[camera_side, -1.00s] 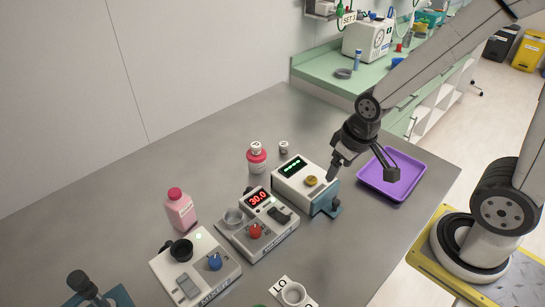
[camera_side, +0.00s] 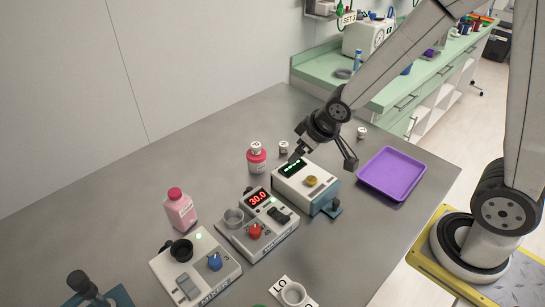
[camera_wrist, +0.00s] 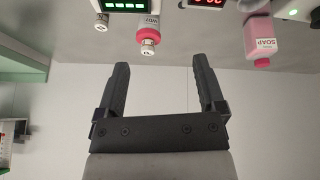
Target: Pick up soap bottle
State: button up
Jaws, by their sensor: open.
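The soap bottle (camera_side: 180,211) is pink with a red cap and stands upright on the grey table, left of the devices. In the wrist view the soap bottle (camera_wrist: 260,38) is upside down at the upper right, its SOAP label showing. My gripper (camera_side: 326,160) is open and empty, raised over the device with the green display. In the wrist view my gripper (camera_wrist: 161,75) has its two dark fingers spread, with nothing between them. The soap bottle is well apart from the fingers.
A red-and-white bottle (camera_side: 257,158) and a small vial (camera_side: 284,147) stand behind the devices. The green-display device (camera_side: 305,185), red-display device (camera_side: 257,224) and knob device (camera_side: 196,265) line the table. A purple tray (camera_side: 417,165) is empty at the right. The table's back left is clear.

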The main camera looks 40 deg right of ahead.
jog(key=w+a+n+t+y, duration=0.1)
jog(key=w+a+n+t, duration=0.15)
jog(key=w, duration=0.35)
jog(key=n+g+y, duration=0.1)
jog(key=n+y, duration=0.6)
jog(key=y, duration=0.4)
send_near(177, 191)
jog(key=w+a, duration=0.1)
jog(key=a, duration=0.2)
jog(key=shift+w+a+f, duration=0.75)
jog(key=shift+a+f, duration=0.1)
jog(key=shift+f, duration=0.15)
jog(key=shift+a, duration=0.1)
jog(key=shift+h, duration=0.3)
jog(key=shift+x, duration=2.45)
jog(key=shift+w, duration=0.15)
grip_shut()
